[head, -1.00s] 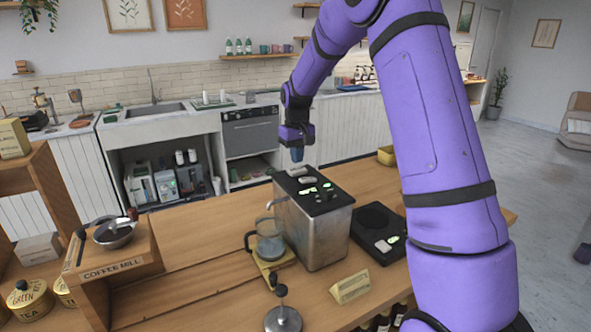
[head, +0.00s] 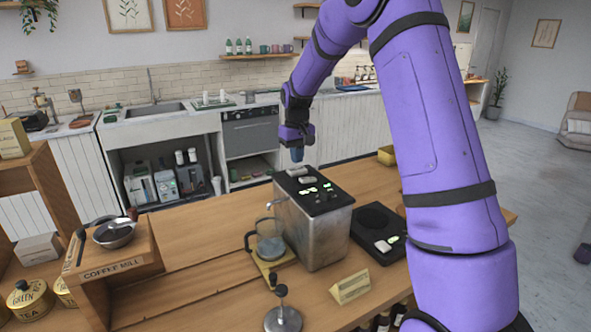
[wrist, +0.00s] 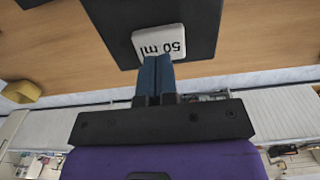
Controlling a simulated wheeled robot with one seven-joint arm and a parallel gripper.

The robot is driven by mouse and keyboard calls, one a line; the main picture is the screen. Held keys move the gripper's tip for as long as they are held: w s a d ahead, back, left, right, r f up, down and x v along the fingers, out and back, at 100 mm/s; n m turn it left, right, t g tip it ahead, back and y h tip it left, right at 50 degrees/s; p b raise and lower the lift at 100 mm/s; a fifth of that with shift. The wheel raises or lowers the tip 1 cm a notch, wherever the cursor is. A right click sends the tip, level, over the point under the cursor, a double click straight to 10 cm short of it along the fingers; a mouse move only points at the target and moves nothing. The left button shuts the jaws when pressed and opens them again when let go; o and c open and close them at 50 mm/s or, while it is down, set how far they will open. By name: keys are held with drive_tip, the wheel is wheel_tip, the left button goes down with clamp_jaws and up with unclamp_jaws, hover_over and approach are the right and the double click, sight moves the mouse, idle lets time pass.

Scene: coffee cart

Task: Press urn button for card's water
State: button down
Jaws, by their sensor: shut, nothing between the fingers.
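The urn (head: 322,240) is a metal box with a black top, standing on the wooden counter. Several pale buttons and green-lit marks are on its top. A white button marked "50 ml" (wrist: 158,42) shows in the wrist view, upside down. My gripper (head: 297,158) is shut and empty, pointing down over the far end of the urn top. In the wrist view, its blue fingertips (wrist: 155,62) overlap the button's edge; I cannot tell if they touch. A glass jug (head: 270,243) stands under the urn's spout. A tent card (head: 351,287) stands in front; its writing is unreadable.
A black scale-like device (head: 376,228) sits right of the urn. A metal tamper-like tool (head: 283,318) stands at the front. The coffee mill (head: 118,262) with a bowl is at the left. Bare counter (head: 190,255) lies between mill and jug.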

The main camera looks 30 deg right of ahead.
drive_tip(key=shift+f, duration=1.4)
drive_tip(key=shift+r, duration=1.4)
drive_tip(key=shift+f, duration=1.3)
idle(1.9)
drive_tip(key=shift+r, duration=1.3)
idle(0.7)
